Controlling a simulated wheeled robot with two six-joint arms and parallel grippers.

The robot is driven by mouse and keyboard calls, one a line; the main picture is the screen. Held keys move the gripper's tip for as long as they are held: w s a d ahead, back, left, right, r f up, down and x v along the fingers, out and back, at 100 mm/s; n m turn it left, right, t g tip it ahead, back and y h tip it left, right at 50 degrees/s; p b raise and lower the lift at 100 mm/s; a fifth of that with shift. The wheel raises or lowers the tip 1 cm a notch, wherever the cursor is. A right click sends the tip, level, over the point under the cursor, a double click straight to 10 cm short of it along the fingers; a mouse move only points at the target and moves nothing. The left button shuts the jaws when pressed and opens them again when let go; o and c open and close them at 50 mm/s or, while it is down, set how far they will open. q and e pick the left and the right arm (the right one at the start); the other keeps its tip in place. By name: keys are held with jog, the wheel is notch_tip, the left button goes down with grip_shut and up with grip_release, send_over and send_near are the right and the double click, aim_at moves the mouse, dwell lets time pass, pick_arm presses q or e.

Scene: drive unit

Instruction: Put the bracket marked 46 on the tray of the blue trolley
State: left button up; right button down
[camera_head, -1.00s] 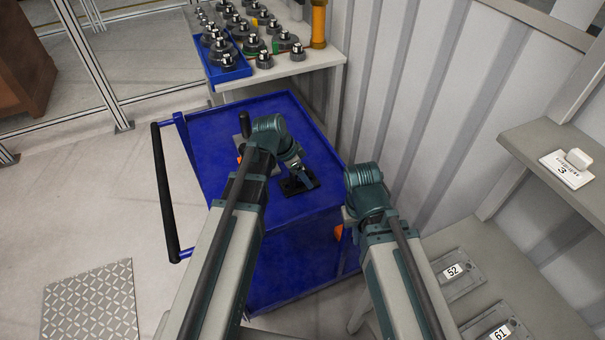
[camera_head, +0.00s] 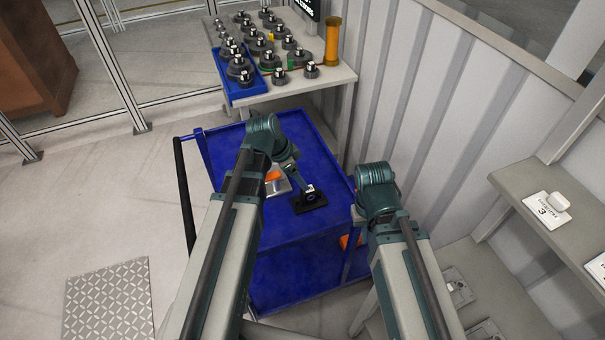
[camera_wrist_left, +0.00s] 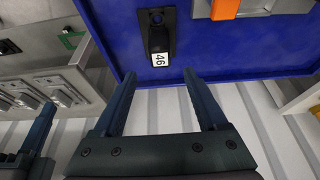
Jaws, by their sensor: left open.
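The bracket marked 46 (camera_wrist_left: 159,42) is a black plate with a raised part and a white label. It stands on the blue tray (camera_wrist_left: 110,18) of the trolley, near the tray's edge. In the head view the bracket (camera_head: 310,202) lies on the trolley top (camera_head: 320,160), just past the end of my left arm. My left gripper (camera_wrist_left: 160,74) is open and empty; the bracket is beyond its fingertips, apart from them. My right arm's wrist (camera_head: 376,187) is right of the trolley. One right finger (camera_wrist_left: 38,132) shows in the left wrist view; its jaw opening is hidden.
A grey plate with an orange part (camera_head: 273,177) lies beside the bracket on the tray. A bench (camera_head: 335,77) with several dark parts and a blue bin stands behind the trolley. A corrugated wall (camera_head: 440,100) and a shelf (camera_head: 510,178) are on the right.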

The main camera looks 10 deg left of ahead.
pick_arm(q)
jog(key=s+d+n+g+y, duration=0.1)
jog(key=s+d+n+y, duration=0.1)
jog(key=s, duration=0.5)
jog(key=s+d+f+n+g+y, duration=0.1)
jog(key=s+d+n+g+y, duration=0.1)
jog(key=s+d+n, duration=0.3)
jog(key=shift+s+d+f+y, duration=0.2)
jog(key=shift+s+d+y, duration=0.4)
jog(key=shift+s+d, duration=0.6)
